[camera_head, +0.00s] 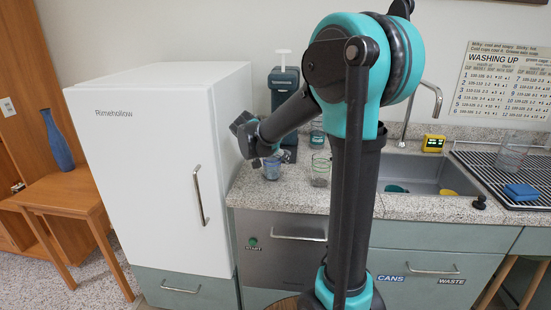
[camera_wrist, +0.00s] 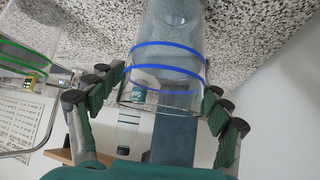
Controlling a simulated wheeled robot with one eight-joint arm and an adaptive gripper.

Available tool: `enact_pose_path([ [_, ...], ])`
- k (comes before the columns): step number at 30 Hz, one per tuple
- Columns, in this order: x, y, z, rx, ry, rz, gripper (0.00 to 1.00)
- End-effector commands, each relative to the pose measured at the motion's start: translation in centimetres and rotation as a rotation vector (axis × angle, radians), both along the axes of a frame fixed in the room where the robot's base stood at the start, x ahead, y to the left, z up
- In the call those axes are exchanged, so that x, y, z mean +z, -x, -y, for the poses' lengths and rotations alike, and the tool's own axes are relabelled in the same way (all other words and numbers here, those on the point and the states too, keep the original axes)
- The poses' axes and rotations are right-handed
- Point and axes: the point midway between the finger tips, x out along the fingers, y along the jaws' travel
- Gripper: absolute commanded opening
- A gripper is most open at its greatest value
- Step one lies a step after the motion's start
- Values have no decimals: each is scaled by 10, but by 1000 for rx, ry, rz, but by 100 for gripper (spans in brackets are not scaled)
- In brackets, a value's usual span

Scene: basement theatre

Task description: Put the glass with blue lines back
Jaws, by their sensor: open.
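The clear glass with blue lines (camera_wrist: 165,70) stands upright on the speckled counter; the wrist camera sees it upside down. It also shows in the head view (camera_head: 272,170), beside the white fridge. My gripper (camera_wrist: 166,98) is open, with its green-padded fingers on either side of the glass; I cannot tell whether a pad touches it. In the head view my gripper (camera_head: 263,147) is just above and around the glass's upper part, partly hiding it. A glass with green lines (camera_wrist: 28,50) stands apart from it; in the head view it appears to the right (camera_head: 320,172).
The tall white fridge (camera_head: 160,170) closes off the left. A dark teal dispenser (camera_head: 283,90) stands behind the gripper, with another glass (camera_head: 317,137) near it.

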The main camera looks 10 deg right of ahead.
Motion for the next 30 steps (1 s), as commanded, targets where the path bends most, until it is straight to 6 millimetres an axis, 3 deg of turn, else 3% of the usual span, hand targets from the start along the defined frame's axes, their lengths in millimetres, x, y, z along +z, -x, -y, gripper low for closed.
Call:
enact_pose_path([
  [16, 70, 54, -46, 3, 0, 0, 77],
  [30, 82, 62, -53, 0, 0, 0, 77],
])
